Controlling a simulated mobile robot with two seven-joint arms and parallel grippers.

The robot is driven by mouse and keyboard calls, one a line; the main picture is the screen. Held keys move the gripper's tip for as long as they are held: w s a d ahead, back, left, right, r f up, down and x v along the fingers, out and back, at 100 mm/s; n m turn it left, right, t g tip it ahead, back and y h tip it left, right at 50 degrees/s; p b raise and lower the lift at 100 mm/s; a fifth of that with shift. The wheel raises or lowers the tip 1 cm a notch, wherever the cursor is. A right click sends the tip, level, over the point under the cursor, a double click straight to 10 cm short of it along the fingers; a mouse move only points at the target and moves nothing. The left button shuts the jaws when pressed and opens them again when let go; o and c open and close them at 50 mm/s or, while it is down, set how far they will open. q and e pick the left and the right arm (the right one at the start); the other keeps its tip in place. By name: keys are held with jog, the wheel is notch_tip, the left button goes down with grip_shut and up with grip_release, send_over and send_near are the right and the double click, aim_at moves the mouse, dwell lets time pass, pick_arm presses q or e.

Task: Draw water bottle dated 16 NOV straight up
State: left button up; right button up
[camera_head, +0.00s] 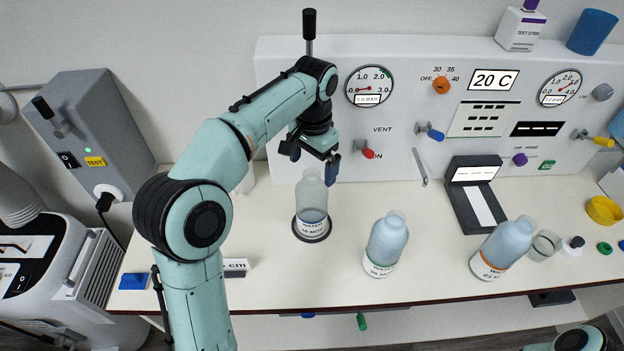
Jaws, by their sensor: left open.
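The water bottle that seems labelled 16 NOV (312,204) stands upright on a dark round pad (313,238) on the counter. It is clear, with water low in it and a white label with a blue band. My left gripper (312,160) points down from above, open, with its dark fingers around the height of the bottle's top. Whether the fingers touch the bottle I cannot tell. My right gripper is out of view; only a bit of my right arm shows at the lower right.
A water bottle with a green-banded label (387,244) and one with an orange-banded label (503,247) stand to the right. A dark device (470,200) and a glass beaker (543,246) are near them. The gauge panel (400,130) rises behind. A blue block (134,281) lies at the counter's left.

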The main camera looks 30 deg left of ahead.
aim_at(312, 174)
pick_arm(q)
notch_tip(312, 174, down, 7)
jog(key=shift+s+a+b, duration=0.1)
jog(key=shift+b, duration=0.5)
jog(key=shift+w+f, duration=0.2)
jog(key=shift+f, duration=0.25)
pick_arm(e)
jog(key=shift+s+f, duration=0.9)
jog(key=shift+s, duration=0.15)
pick_arm(q)
jog(key=c, duration=0.9)
jog(key=shift+r+p, duration=0.7)
jog(key=shift+r, duration=0.95)
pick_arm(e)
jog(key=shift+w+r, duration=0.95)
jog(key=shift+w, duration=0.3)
pick_arm(q)
jog(key=shift+f, duration=0.1)
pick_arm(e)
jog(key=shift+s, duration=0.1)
